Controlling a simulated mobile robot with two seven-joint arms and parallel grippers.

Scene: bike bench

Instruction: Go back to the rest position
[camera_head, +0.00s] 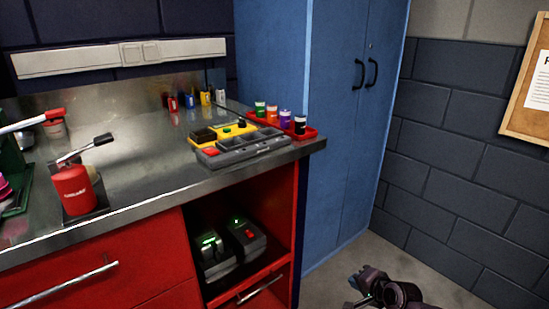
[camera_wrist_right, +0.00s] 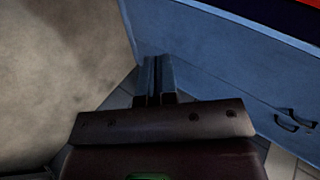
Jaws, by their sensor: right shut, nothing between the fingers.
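My right gripper (camera_head: 364,290) shows at the bottom right of the head view, low over the floor in front of the blue cabinet. It is clear of the bench and touches nothing that I can see. In the right wrist view its two dark fingers (camera_wrist_right: 157,78) are together, with nothing between them. The floor and the blue cabinet lie beyond the fingers in that view. My left gripper is not in view.
The steel-topped bench (camera_head: 150,165) holds a red canister (camera_head: 72,188), a grey tray (camera_head: 245,153) and a red tray of small bottles (camera_head: 310,132). Two dark devices sit in the open red shelf. The blue cabinet (camera_head: 330,180) stands right of the bench. Floor beside it looks free.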

